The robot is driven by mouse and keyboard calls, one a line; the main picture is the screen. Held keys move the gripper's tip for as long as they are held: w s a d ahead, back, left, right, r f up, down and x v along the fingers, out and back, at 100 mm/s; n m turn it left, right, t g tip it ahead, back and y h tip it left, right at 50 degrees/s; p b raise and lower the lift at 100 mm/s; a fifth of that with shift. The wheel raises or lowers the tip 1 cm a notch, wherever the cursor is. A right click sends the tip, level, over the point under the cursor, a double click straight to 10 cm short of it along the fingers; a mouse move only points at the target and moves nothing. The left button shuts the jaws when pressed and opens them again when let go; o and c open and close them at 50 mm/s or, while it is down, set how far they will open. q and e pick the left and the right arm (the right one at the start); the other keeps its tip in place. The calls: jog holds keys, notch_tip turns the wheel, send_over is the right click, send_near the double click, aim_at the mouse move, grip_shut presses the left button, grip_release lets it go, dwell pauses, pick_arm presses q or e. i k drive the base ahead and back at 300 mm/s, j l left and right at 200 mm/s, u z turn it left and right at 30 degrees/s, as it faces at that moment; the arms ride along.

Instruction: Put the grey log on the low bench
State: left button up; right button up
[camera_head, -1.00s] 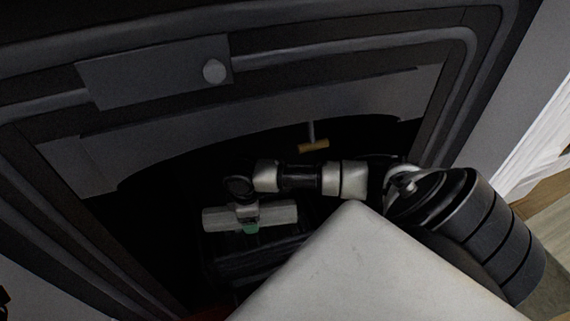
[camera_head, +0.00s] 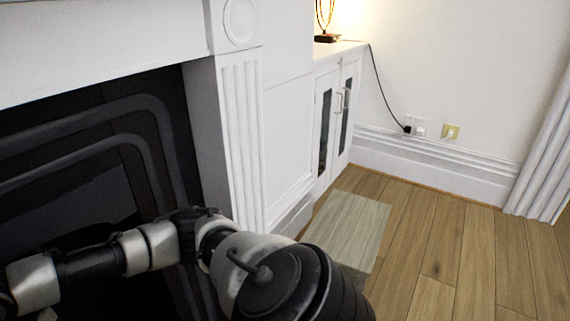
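The grey log is not in view now. A pale, wood-grained flat rectangle (camera_head: 350,228), perhaps the top of the low bench, lies low over the floor right of the fireplace; its height is hard to tell. One of my arms crosses the bottom left in front of the dark fireplace, reaching toward the left edge. It hides part of the opening. No gripper fingers show, so I cannot see what that arm holds. My other arm is not in view.
The dark fireplace (camera_head: 85,190) and its white fluted pillar (camera_head: 240,140) stand at the left. A white cabinet (camera_head: 337,115) with a lamp (camera_head: 326,38) is beyond. Wooden floor (camera_head: 450,255) is clear at the right. A cord hangs to a wall socket.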

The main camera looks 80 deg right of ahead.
aim_at(348, 223)
jog(key=z, duration=0.45)
jog(key=l+z, duration=0.1)
jog(key=z, duration=0.8)
jog(key=l+z, duration=0.15)
jog(key=z, duration=0.3)
jog(key=i+l, duration=0.15)
jog(key=l, duration=0.25)
jog(key=i+l+z, duration=0.1)
jog(key=l, duration=0.25)
jog(key=i+l+z, duration=0.1)
jog(key=i+l, duration=0.35)
jog(key=l, duration=0.25)
